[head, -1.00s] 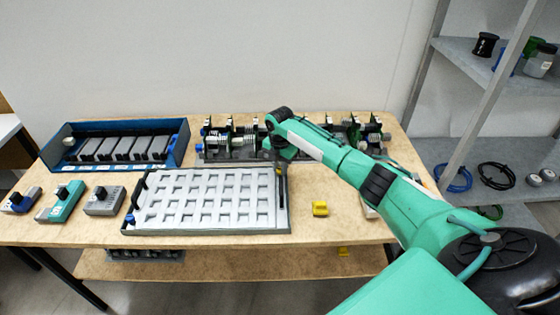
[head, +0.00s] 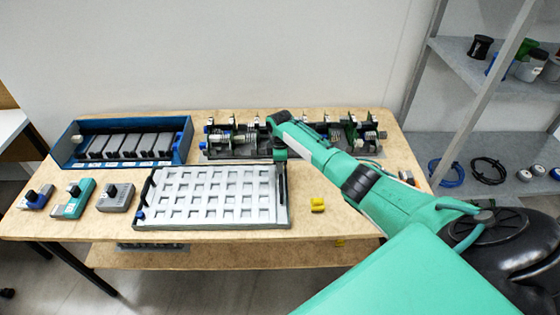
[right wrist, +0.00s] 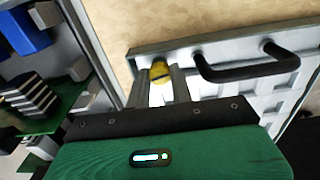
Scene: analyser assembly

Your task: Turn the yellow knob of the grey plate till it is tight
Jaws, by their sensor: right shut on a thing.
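The grey plate (head: 283,222) lies flat on the table, with a grid of square recesses and black handles at its sides. My right gripper (head: 280,163) is at its far right corner, beside the right black handle (right wrist: 250,68). In the right wrist view the yellow knob (right wrist: 160,70) sits between the two fingers of my right gripper (right wrist: 161,80), which is shut on it. In the head view my gripper hides the knob. My left gripper is not in view.
Behind the plate stands a rack of parts (head: 235,145). A blue bin (head: 184,140) with grey modules is at the back left, and several small devices (head: 75,198) stand left of the plate. A shelf (head: 480,75) is at the right.

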